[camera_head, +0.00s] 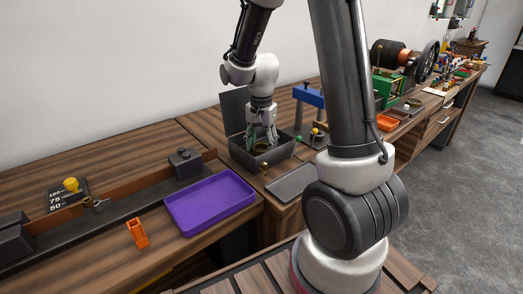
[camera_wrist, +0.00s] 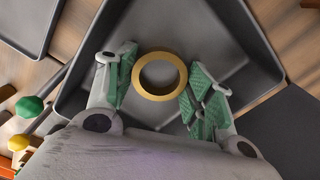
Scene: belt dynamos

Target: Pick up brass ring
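The brass ring (camera_wrist: 160,56) is a flat gold band lying in an open dark grey box (camera_wrist: 224,28), seen from above in the wrist view. In the head view the ring (camera_head: 261,147) shows small inside the box (camera_head: 279,157). My gripper (camera_wrist: 158,82) has its green-padded fingers spread, one on each side of the ring, with visible gaps. In the head view my gripper (camera_head: 263,137) points down into the box. The ring's height relative to the fingertips is hard to tell.
The box walls and its raised lid (camera_head: 234,110) surround my gripper closely. A grey tray (camera_head: 293,182) lies in front of the box. A blue-topped stand (camera_head: 308,96) is to the right, and a purple tray (camera_head: 210,200) to the left.

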